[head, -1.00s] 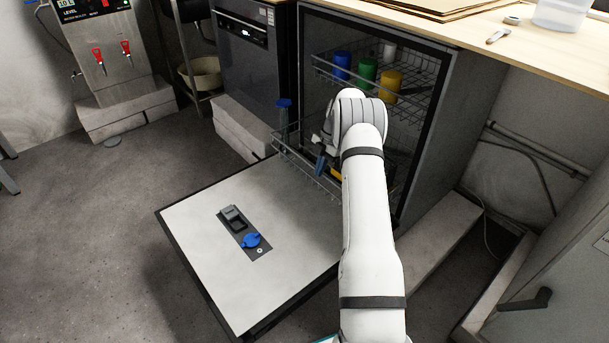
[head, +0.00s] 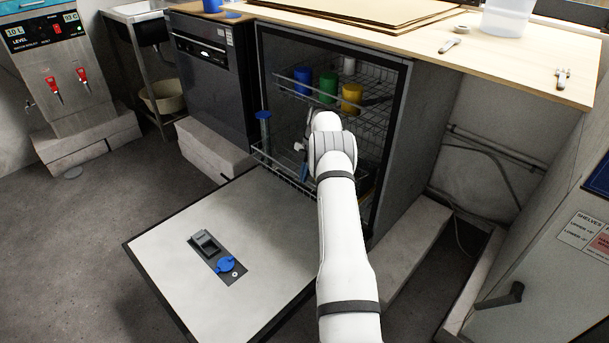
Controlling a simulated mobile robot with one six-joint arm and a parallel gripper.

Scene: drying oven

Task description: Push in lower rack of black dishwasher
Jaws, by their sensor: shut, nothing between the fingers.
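The black dishwasher (head: 402,150) stands under the wooden counter with its door (head: 205,275) folded down flat in front. Its lower rack (head: 272,160) is a wire basket, and its front part sticks out of the opening over the inner end of the door. A blue item (head: 263,128) stands at the rack's left side. My gripper (head: 301,148) is at the lower rack, shut and empty. My white wrist hides most of it and much of the rack, so I cannot tell whether it touches the wires.
The upper rack (head: 372,103) is inside, holding blue (head: 302,80), green (head: 327,86) and yellow (head: 351,97) cups. A second dark appliance (head: 212,75) stands to the left on a pale block. A grey cabinet (head: 560,240) closes off the right. Floor is free at left.

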